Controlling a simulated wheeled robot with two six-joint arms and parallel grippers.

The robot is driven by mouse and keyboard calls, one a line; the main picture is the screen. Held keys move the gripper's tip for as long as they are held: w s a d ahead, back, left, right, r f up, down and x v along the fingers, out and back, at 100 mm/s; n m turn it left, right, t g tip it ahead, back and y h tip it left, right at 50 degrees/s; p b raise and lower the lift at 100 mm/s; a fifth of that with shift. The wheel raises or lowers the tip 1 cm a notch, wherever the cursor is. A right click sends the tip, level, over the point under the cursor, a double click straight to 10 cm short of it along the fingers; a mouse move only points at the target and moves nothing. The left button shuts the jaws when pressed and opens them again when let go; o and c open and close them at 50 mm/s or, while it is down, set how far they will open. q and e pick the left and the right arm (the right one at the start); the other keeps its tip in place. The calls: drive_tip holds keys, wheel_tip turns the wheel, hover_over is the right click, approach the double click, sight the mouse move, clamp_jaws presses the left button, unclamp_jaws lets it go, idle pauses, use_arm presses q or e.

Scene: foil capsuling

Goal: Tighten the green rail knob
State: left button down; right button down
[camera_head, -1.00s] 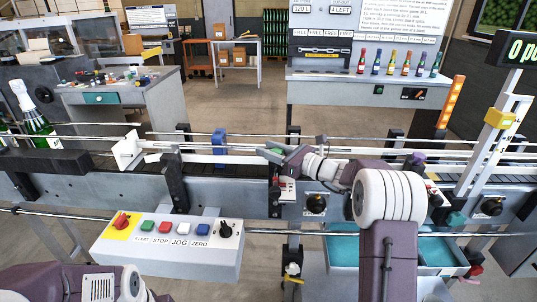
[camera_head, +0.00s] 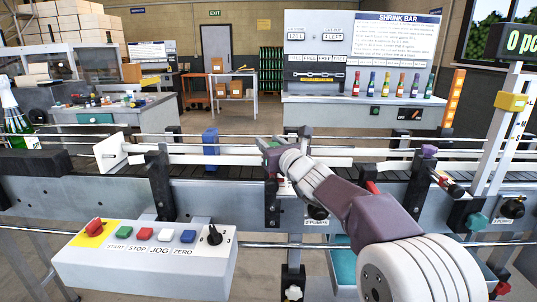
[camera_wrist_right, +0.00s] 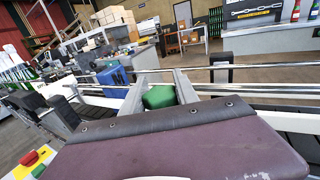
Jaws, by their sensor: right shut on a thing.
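The green rail knob (camera_wrist_right: 160,97) sits between the two grey fingers of my right gripper (camera_wrist_right: 162,90) in the right wrist view. The fingers are shut on its sides. In the head view my right gripper (camera_head: 270,146) is at the conveyor's guide rail, just above a black bracket. The knob is mostly hidden there by the gripper and wrist. My left gripper is in neither view now.
The conveyor (camera_head: 100,190) runs across the view with metal rails. A blue block (camera_head: 211,148) stands left of my right gripper. A purple knob (camera_head: 429,150) and a teal knob (camera_head: 477,220) are to the right. A button box (camera_head: 150,265) is in front.

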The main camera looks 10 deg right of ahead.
idle(0.4)
drive_tip(key=c, duration=0.9)
unclamp_jaws()
drive_tip(key=shift+s, duration=0.1)
drive_tip(key=s, duration=0.3)
drive_tip(key=s+d, duration=0.1)
drive_tip(key=s, duration=0.5)
drive_tip(key=shift+d, duration=0.25)
